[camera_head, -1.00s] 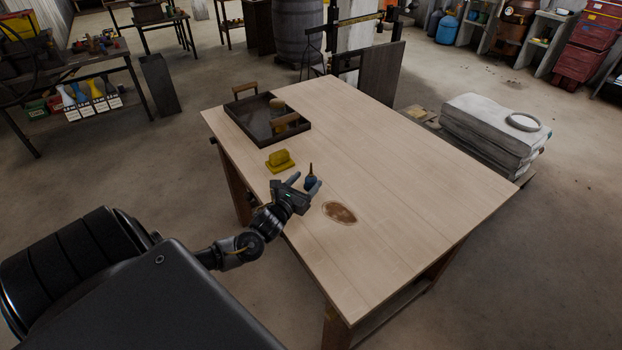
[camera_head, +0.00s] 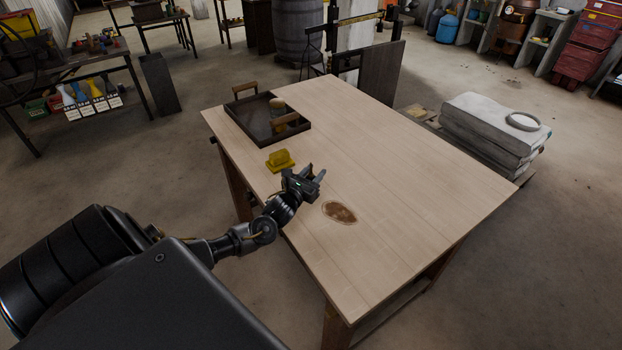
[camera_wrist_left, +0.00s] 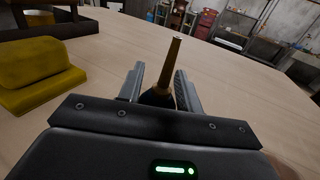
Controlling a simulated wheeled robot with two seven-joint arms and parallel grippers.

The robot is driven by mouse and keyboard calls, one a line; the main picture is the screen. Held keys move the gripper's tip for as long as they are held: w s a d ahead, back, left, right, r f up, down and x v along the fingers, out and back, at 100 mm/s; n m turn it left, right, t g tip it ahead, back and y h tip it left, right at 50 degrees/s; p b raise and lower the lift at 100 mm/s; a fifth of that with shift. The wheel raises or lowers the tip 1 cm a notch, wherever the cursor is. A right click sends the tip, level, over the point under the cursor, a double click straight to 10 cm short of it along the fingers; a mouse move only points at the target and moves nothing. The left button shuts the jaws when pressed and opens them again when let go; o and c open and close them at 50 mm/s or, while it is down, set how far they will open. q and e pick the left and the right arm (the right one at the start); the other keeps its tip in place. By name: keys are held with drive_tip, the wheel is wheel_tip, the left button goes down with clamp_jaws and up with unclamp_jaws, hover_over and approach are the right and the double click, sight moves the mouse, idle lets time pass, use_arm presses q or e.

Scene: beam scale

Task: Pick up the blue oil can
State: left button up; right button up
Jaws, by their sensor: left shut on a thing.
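My left gripper (camera_head: 314,174) is over the left part of the wooden table (camera_head: 400,180), between a yellow block-like thing and a brown stain. In the left wrist view its two fingers (camera_wrist_left: 159,85) are shut on the oil can (camera_wrist_left: 173,62). The can's brass-coloured spout points up between the fingers, and its dark lower body is mostly hidden by the gripper. In the head view the gripper hides the can. I cannot tell from these views how far the can is above the table. My right gripper is not in view.
A yellow block-like thing (camera_head: 280,160) stands just left of the gripper. A dark tray (camera_head: 250,126) with wooden handles lies at the far left of the table. A brown oval stain (camera_head: 340,212) is right of the gripper. The table's right side is clear.

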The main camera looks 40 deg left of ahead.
use_arm(q)
drive_tip(key=shift+r, duration=0.1)
drive_tip(key=shift+r, duration=0.45)
drive_tip(key=s+a+r+b, duration=0.1)
drive_tip(key=s+a+r, duration=0.1)
drive_tip(key=s+r, duration=1)
drive_tip(key=shift+s+a+b, duration=0.15)
drive_tip(key=shift+s+b, duration=0.15)
drive_tip(key=shift+s, duration=0.6)
drive_tip(key=s+d+m+g+h, duration=0.2)
drive_tip(key=d+m+h, duration=0.5)
drive_tip(key=d, duration=1.9)
drive_tip(key=h, duration=0.4)
drive_tip(key=shift+s+f, duration=0.15)
drive_tip(key=shift+s, duration=0.1)
